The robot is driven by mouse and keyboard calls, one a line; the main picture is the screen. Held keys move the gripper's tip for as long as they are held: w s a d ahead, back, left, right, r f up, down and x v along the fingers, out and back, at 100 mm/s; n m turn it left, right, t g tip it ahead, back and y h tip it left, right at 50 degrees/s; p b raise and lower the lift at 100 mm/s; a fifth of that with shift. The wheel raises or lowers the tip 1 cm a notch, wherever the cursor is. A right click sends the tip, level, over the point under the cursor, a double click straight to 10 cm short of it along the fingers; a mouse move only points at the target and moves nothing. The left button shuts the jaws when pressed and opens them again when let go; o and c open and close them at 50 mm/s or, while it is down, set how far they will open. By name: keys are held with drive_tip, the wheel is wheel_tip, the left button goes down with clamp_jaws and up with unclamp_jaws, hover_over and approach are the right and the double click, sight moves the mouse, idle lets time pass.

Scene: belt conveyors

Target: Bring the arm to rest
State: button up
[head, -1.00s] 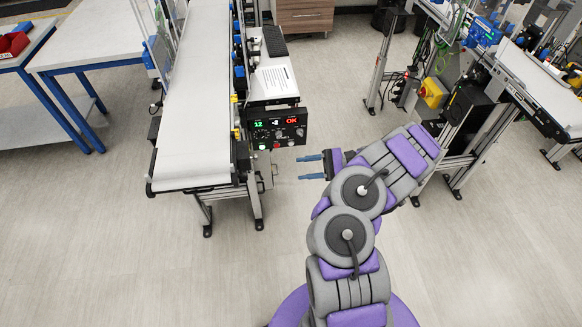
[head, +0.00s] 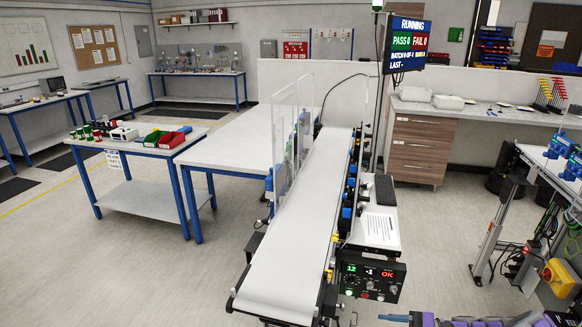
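My arm (head: 490,321) shows only as a purple and grey strip along the bottom right edge of the head view. The tip of my gripper (head: 396,318) shows at the bottom edge, pointing left, just below the conveyor's control box. One blue finger is visible; the rest of the gripper is cut off by the frame. I cannot tell the gap between the fingers. No object shows at the visible fingertip.
A white belt conveyor (head: 290,265) runs away from me, its belt empty. More equipment (head: 560,275) stands at right. Floor is clear at lower left.

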drive_tip(key=s+a+r+n+g+h, duration=0.1)
drive_tip(key=s+a+r+n+g, duration=0.1)
drive_tip(key=a+r+n+g, duration=0.65)
drive_tip(key=s+a+r+n+h, duration=0.1)
drive_tip(key=s+a+r+h, duration=0.25)
drive_tip(key=a, duration=0.25)
drive_tip(key=s+a+r+n+h, duration=0.1)
drive_tip(key=s+a+r+h, duration=0.1)
drive_tip(key=s+a+r, duration=0.3)
drive_tip(key=s+a+n+h, duration=0.2)
drive_tip(key=s+h, duration=0.3)
drive_tip(key=s, duration=0.5)
drive_tip(key=s+d+f+t+h, duration=0.2)
drive_tip(key=s+d+h, duration=0.4)
drive_tip(key=s, duration=0.3)
drive_tip(key=shift+s+d+t, duration=0.35)
drive_tip(key=shift+d+t, duration=0.1)
drive_tip(key=shift+d, duration=0.25)
drive_tip(key=shift+n, duration=0.25)
idle(3.2)
